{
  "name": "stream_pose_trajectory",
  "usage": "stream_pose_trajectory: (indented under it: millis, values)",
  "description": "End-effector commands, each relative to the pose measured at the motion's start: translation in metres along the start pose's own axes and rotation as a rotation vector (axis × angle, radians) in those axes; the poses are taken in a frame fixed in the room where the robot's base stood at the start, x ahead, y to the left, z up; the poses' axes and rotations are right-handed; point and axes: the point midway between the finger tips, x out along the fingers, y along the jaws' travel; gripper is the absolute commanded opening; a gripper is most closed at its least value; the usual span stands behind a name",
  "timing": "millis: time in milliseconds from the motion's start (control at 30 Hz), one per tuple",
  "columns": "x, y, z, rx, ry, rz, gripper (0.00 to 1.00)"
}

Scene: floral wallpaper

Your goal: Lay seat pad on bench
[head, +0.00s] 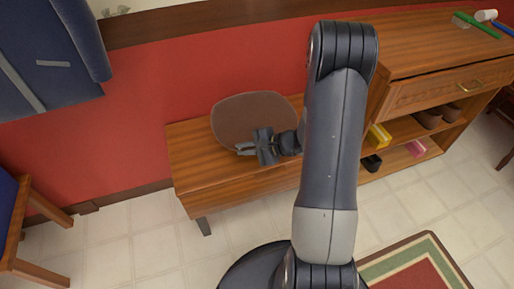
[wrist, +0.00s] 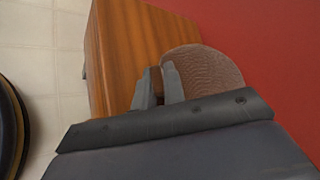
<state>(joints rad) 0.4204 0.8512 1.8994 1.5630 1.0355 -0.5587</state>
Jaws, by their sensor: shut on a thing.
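The seat pad (head: 252,112) is a rounded brown pad at the wooden bench (head: 190,152), near the red wall. My gripper (head: 243,149) is shut on the pad's near edge. The pad looks tilted up toward the wall in the head view; I cannot tell whether it touches the bench top. In the wrist view the pad (wrist: 205,65) shows beyond the fingers (wrist: 158,88), overlapping the bench's wall-side edge, with the bench top (wrist: 125,50) bare beside it. My arm hides the bench's right part in the head view.
A cabinet (head: 440,88) with a drawer and open shelves adjoins on the right, with brushes on top and shoes and boxes inside. A blue jacket (head: 45,60) hangs at left above a wooden chair (head: 30,225). A striped rug (head: 425,265) lies on the tiled floor.

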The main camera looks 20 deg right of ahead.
Motion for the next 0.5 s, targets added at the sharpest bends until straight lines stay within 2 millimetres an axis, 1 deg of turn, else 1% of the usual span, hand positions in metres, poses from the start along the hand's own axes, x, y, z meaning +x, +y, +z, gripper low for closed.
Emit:
stream_pose_trajectory:
  millis: [33, 100, 367, 500]
  values:
    - [0.007, 0.011, -0.007, 0.003, -0.001, 0.002, 0.00]
    - [0.012, 0.020, -0.013, 0.002, -0.001, 0.000, 0.00]
    - [0.023, 0.036, -0.023, 0.000, 0.000, 0.000, 0.00]
    - [0.033, 0.052, -0.033, 0.001, 0.000, -0.001, 0.00]
